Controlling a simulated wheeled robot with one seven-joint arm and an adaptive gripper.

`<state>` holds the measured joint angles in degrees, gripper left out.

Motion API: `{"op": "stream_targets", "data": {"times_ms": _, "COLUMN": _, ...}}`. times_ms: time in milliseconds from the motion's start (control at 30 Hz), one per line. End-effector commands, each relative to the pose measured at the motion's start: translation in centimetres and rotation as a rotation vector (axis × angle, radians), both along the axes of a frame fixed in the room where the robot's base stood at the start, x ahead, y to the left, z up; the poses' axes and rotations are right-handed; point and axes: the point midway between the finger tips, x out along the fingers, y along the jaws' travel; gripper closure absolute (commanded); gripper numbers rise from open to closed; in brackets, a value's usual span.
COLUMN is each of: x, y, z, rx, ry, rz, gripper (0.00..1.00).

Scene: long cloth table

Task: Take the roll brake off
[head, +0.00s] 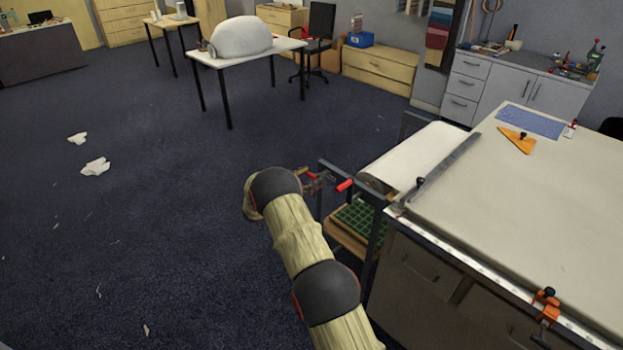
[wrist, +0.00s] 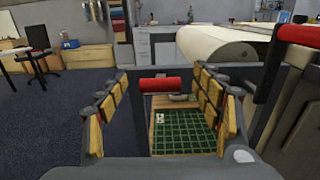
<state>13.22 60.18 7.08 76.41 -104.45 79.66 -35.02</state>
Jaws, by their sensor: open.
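The fabric roll (head: 412,155) lies in a dark frame at the left end of the cloth table (head: 540,210); it also shows in the wrist view (wrist: 215,42). A short red grip (wrist: 160,84) lies crosswise between the open fingers of my gripper (wrist: 160,78), with space on both sides. A larger red handle (wrist: 303,36) on a dark lever is close at the right edge of the wrist view. In the head view a red handle (head: 344,185) shows beside the frame, just right of my gripper (head: 316,181). I cannot tell which red part is the brake.
Below the roll, a wooden shelf holds a green gridded mat (head: 360,220). Dark frame posts (head: 376,240) stand close to my arm. A long dark bar (head: 440,168) lies on the table near the roll. The carpet to the left is mostly free.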

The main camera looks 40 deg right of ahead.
Motion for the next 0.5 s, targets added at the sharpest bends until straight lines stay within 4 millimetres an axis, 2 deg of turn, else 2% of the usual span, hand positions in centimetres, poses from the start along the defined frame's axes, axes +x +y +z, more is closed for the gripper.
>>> {"op": "stream_targets", "data": {"times_ms": 333, "x": 0.05, "y": -0.40, "z": 0.02, "rx": 0.001, "ry": 0.000, "rz": 0.001, "gripper": 0.34}}
{"op": "stream_targets", "data": {"times_ms": 500, "x": 0.04, "y": -0.39, "z": 0.01, "rx": 0.001, "ry": 0.000, "rz": 0.000, "gripper": 0.44}}
